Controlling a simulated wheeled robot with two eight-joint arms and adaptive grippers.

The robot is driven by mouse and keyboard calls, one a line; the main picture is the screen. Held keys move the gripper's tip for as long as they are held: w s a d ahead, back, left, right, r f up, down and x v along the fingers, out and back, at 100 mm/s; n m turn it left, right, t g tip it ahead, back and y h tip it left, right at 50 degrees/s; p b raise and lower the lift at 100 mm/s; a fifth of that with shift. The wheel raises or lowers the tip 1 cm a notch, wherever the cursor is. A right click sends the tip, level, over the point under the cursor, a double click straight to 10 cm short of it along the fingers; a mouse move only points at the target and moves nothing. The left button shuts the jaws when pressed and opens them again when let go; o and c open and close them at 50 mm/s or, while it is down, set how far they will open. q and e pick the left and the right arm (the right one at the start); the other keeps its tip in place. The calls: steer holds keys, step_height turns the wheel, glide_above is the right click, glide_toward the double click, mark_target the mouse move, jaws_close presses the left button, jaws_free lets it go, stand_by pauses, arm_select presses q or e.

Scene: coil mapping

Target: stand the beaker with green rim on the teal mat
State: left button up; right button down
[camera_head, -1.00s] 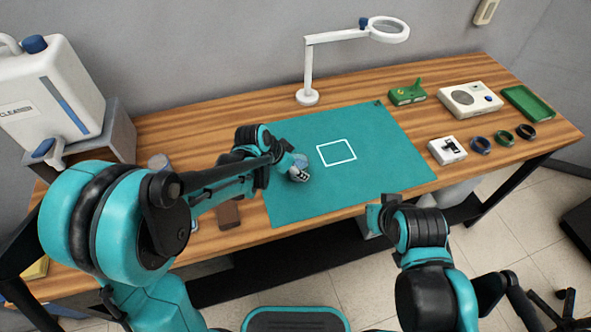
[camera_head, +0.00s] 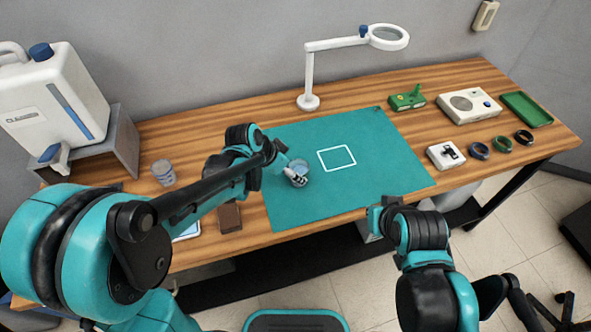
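A small clear beaker (camera_head: 299,178) is upright over the left part of the teal mat (camera_head: 370,185), left of the white square outline. Its rim looks bluish-green, but the exact colour is hard to tell. My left gripper (camera_head: 289,172) is at the beaker's left side, with pale fingertips against or right beside it. I cannot tell whether the fingers grip it, or whether its base touches the mat. My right gripper (camera_head: 384,206) is in front of the mat's near edge, away from the beaker; its fingers are unclear.
Another clear cup (camera_head: 163,173) with a bluish rim stands at the left, near the cleaner jug (camera_head: 60,95). A brown block (camera_head: 230,216) lies left of the mat. A magnifier lamp (camera_head: 308,102) stands behind it. The mat's middle and right are clear.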

arm_select(q)
steer(key=p+v, duration=0.2)
steer(key=v, duration=0.5)
steer(key=s+a+r+n+t+y, duration=0.1)
steer(key=s+a+r+n+y, duration=0.1)
steer(key=s+a+n, duration=0.3)
steer(key=s+a+r+n+t+y, duration=0.2)
steer(key=s+a+n, duration=0.3)
steer(key=s+a, duration=0.3)
steer(key=shift+s+y, duration=0.3)
steer(key=shift+s, duration=0.85)
